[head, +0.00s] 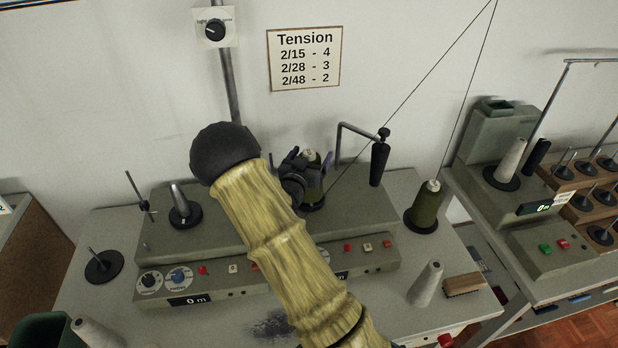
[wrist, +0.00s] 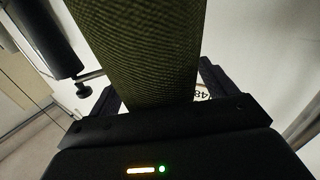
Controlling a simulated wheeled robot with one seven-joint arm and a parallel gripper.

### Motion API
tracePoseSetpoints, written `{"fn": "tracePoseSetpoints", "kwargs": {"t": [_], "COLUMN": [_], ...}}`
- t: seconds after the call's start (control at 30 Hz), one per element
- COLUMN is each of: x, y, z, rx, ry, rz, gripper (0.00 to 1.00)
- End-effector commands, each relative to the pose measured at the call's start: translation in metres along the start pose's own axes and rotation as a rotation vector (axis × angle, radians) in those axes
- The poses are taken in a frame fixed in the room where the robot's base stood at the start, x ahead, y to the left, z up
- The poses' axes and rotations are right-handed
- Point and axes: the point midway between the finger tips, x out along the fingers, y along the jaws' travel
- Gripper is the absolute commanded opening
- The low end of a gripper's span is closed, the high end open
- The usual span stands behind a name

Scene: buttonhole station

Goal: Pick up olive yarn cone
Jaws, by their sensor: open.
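An olive yarn cone (head: 312,192) stands on the winding machine in the middle, largely covered by my gripper, with its pale tip showing. My gripper (head: 305,170) is open at this cone, one finger on each side of it. In the wrist view the olive yarn cone (wrist: 140,50) fills the upper middle between the open fingers of my gripper (wrist: 160,92); whether they touch it I cannot tell. A second olive yarn cone (head: 427,206) stands on a black base at the right of the table, with thread running up from it.
The grey winding machine (head: 205,245) has knobs and buttons along its front. A black tension arm (head: 380,163) hangs close right of my gripper. Thread slants down to the middle cone. A grey cone (head: 427,283) and a brush (head: 463,285) are at front right. Another machine (head: 540,230) stands farther right.

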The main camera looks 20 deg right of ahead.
Motion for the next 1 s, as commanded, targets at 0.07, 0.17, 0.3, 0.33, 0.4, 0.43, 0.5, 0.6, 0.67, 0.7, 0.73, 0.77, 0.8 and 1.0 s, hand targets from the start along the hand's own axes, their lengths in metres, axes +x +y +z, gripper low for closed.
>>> {"fn": "tracePoseSetpoints", "kwargs": {"t": [0.07, 0.17, 0.3, 0.33, 0.4, 0.43, 0.5, 0.6, 0.67, 0.7, 0.73, 0.77, 0.8, 1.0], "x": [0.0, 0.0, 0.001, 0.001, 0.001, 0.001, 0.001, 0.001, 0.001, 0.001, 0.001, 0.001, 0.001, -0.002], "y": [0.0, 0.001, 0.001, 0.001, 0.001, 0.001, 0.001, 0.001, 0.001, 0.001, 0.001, 0.002, 0.002, 0.0], "z": [0.0, 0.0, 0.0, 0.0, 0.0, 0.0, 0.0, 0.0, -0.001, -0.002, -0.004, -0.005, -0.009, -0.038], "rx": [0.0, 0.0, 0.0, 0.0, 0.0, 0.0, 0.0, 0.0, 0.001, 0.001, 0.002, 0.003, 0.003, 0.006], "ry": [0.0, 0.0, 0.0, 0.0, 0.0, 0.001, 0.001, 0.0, 0.001, 0.001, 0.001, 0.001, 0.002, 0.005], "rz": [0.0, 0.001, 0.003, 0.003, 0.003, 0.003, 0.003, 0.002, 0.002, 0.002, 0.003, 0.003, 0.003, -0.005], "gripper": [0.82, 0.62, 0.34, 0.29, 0.17, 0.17, 0.17, 0.17, 0.17, 0.17, 0.17, 0.17, 0.17, 0.17]}}
